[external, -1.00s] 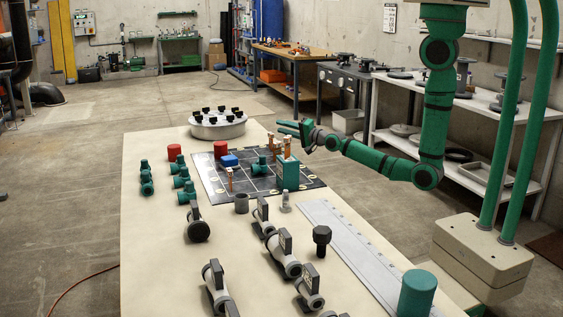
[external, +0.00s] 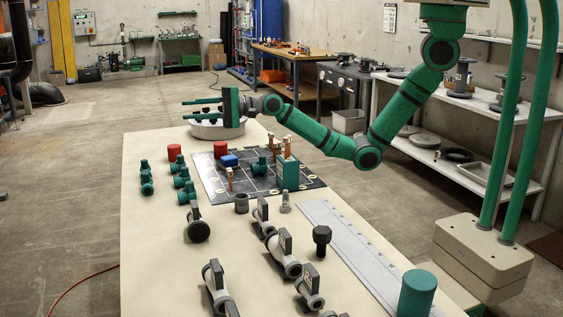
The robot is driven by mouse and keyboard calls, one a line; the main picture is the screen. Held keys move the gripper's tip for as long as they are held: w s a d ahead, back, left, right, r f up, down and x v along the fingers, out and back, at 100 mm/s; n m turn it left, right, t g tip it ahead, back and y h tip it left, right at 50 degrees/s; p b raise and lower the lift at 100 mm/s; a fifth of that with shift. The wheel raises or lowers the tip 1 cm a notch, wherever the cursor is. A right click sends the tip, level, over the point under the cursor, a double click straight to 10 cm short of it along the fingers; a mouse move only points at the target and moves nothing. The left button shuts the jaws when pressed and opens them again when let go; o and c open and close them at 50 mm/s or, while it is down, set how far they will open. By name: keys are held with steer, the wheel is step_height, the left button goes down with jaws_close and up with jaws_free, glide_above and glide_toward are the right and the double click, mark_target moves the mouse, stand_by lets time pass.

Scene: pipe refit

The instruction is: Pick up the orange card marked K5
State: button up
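My gripper (external: 187,109) is over the far end of the table, its two green fingers pointing left and apart, with nothing between them. It is above or in front of the round grey carousel (external: 218,131) with black tops. No K5 mark can be read at this size, so I cannot tell which piece, if any, is the card.
Green fittings (external: 146,178) line the left. Grey valves (external: 279,252), a dark bolt (external: 321,238) and a long grey rail (external: 350,255) lie in front.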

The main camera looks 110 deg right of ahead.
steer(key=w+a+f+n+g+y, duration=0.2)
steer(key=a+g+y, duration=0.15)
steer(key=a, duration=0.45)
steer(key=w+a+f+n+g+y, duration=0.15)
steer(key=a+g, duration=0.25)
steer(key=a, duration=0.4)
steer(key=m+g+h, duration=0.2)
steer(key=g+h, duration=0.2)
steer(key=g, duration=0.7)
glide_toward(229, 169)
steer(key=shift+s+a+f+t, duration=0.2)
steer(key=shift+a+f+t, duration=0.05)
steer(key=shift+a+f, duration=0.3)
steer(key=shift+s+d+f, duration=0.1)
steer(key=shift+s+f, duration=0.05)
steer(key=shift+f, duration=0.05)
step_height(229, 169, down, 5)
steer(key=shift+w+d+f, duration=0.1)
steer(key=shift+d+f, duration=0.05)
steer(key=shift+f, duration=1.15)
steer(key=shift+w+d+f, duration=0.1)
steer(key=shift+f, duration=1.25)
jaws_close()
